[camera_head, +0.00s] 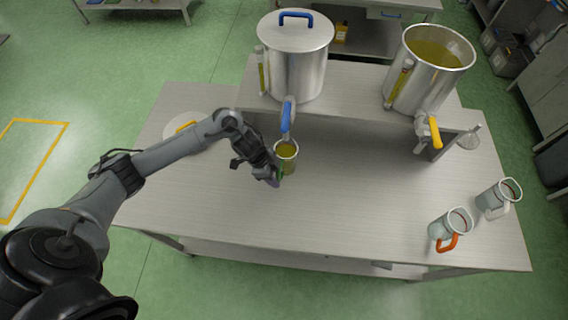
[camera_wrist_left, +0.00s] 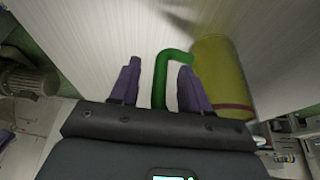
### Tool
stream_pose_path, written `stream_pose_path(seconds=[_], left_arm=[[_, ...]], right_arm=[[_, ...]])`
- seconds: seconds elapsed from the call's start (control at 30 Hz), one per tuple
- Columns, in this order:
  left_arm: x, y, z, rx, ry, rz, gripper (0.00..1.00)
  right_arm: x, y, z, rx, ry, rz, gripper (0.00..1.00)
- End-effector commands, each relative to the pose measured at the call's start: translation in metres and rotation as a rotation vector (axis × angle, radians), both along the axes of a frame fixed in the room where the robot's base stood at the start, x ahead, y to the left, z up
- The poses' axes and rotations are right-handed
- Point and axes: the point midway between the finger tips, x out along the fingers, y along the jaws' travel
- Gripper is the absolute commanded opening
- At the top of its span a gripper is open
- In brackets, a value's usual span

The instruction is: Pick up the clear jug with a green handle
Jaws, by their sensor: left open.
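The clear jug (camera_head: 286,154) stands on the steel table below the blue-handled tap and holds yellow-green liquid. It also shows in the left wrist view (camera_wrist_left: 222,75), tilted in the picture. Its green handle (camera_wrist_left: 161,78) lies between the two purple fingers of my left gripper (camera_wrist_left: 155,82). The fingers are open, with gaps on both sides of the handle; the right finger is close to the jug. In the head view my left gripper (camera_head: 273,178) is at the jug's front left side and hides most of the handle. My right gripper is not seen.
A lidded steel tank (camera_head: 297,62) and an open tank of yellow-green liquid (camera_head: 425,75) stand on the raised shelf (camera_head: 345,85). A jug with an orange handle (camera_head: 450,228) and a white-handled jug (camera_head: 496,198) stand at right. A funnel (camera_head: 468,138) is near the right tank. The front middle of the table is clear.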

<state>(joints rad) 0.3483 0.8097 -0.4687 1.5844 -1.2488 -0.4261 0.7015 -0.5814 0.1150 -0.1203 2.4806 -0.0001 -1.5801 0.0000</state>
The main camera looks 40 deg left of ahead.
Motion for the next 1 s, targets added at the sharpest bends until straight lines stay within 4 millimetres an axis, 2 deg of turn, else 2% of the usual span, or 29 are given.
stream_pose_path(seconds=[0.33,0.63,1.0], left_arm=[[0.0014,-0.0018,-0.0051,0.001,-0.001,-0.001,0.47],[0.0012,-0.0016,-0.0051,0.001,-0.001,-0.001,0.01],[0.0021,-0.0017,-0.0039,0.0,-0.004,0.0,0.0]], right_arm=[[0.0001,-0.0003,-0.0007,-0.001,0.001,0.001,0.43],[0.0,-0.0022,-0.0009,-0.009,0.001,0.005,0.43],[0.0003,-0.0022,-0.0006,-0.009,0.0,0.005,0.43]])
